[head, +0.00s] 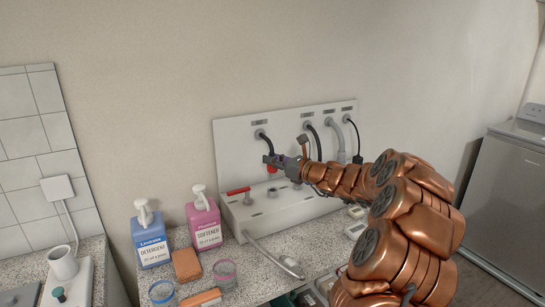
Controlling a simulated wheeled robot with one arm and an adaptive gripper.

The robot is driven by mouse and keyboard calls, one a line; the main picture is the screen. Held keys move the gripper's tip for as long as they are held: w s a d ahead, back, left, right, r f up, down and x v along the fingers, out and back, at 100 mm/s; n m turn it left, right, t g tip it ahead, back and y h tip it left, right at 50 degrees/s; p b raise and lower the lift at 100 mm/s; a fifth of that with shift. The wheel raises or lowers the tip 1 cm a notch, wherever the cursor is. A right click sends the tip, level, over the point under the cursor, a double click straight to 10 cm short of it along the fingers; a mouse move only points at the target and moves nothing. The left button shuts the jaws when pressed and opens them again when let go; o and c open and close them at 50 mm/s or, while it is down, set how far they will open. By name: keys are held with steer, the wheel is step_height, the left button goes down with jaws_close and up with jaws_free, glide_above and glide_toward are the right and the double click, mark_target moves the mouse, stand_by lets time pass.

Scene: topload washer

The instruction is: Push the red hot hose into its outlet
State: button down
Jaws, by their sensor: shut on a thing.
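A white back panel (230,150) stands against the wall, with several hoses coming out of its upper part. A dark hose (263,138) bends down from the left outlet to my gripper (270,160). My gripper is shut on the end of this hose; a small red part (272,169) shows just under the jaws. I take this as the red hot hose, but the jaws hide most of its end. Below is a white box (250,213) with a red lever (238,191) and a short grey port (272,193). The held end is above the box, seemingly apart from it.
A dark hose (317,138), a grey hose (339,140) and a black cable (358,135) hang to the right. A grey hose (262,250) lies on the counter in front. Detergent (152,243) and softener (204,228) bottles stand left. My arm hides the right side.

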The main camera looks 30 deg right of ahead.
mark_target(273, 177)
steer(key=shift+f+b, duration=0.7)
steer(key=shift+f, duration=0.95)
steer(key=shift+p, duration=0.75)
stand_by(0.7)
steer(key=shift+f+b, duration=0.65)
steer(key=shift+f, duration=1)
stand_by(0.3)
steer(key=c, duration=1)
jaws_free()
steer(key=v, duration=1.2)
